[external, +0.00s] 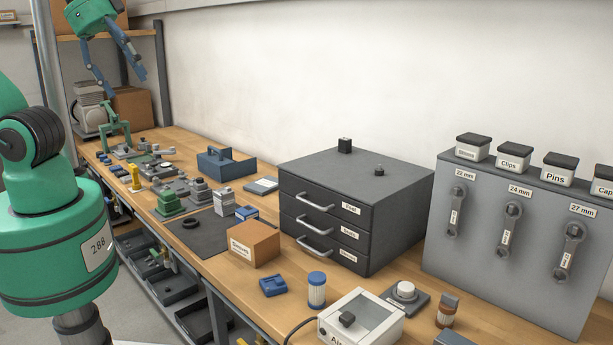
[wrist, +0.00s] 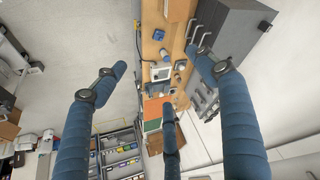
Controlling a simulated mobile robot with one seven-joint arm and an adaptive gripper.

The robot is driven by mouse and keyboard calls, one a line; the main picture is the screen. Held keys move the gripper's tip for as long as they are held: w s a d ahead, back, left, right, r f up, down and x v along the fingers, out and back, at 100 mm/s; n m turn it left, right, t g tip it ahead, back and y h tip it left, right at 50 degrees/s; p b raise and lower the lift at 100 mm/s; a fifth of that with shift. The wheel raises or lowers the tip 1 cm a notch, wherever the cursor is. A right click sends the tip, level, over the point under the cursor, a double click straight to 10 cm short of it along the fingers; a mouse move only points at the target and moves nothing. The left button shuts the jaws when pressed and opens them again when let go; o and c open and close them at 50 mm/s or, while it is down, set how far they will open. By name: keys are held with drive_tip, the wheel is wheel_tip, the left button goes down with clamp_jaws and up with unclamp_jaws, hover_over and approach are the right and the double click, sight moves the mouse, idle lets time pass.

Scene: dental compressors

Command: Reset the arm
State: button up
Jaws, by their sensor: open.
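My gripper (external: 127,84) is raised high at the far left end of the workbench in the external view. Its blue fingers are spread apart with nothing between them. In the wrist view the gripper (wrist: 156,60) shows fingers at left, right and lower middle, all apart, with the bench far beyond them. My green arm shows large at the left of the external view; the links between it and the gripper are partly out of frame.
The wooden workbench (external: 228,268) runs along the wall. On it stand a dark drawer cabinet (external: 330,208), a grey wrench panel (external: 520,240), a cardboard box (external: 254,244) and a blue tray (external: 226,163). A shelf post (external: 163,75) and a compressor (external: 90,110) are near my gripper.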

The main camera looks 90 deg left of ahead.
wheel_tip(320, 180, down, 9)
drive_tip(key=b, duration=0.7)
drive_tip(key=shift+b, duration=0.4)
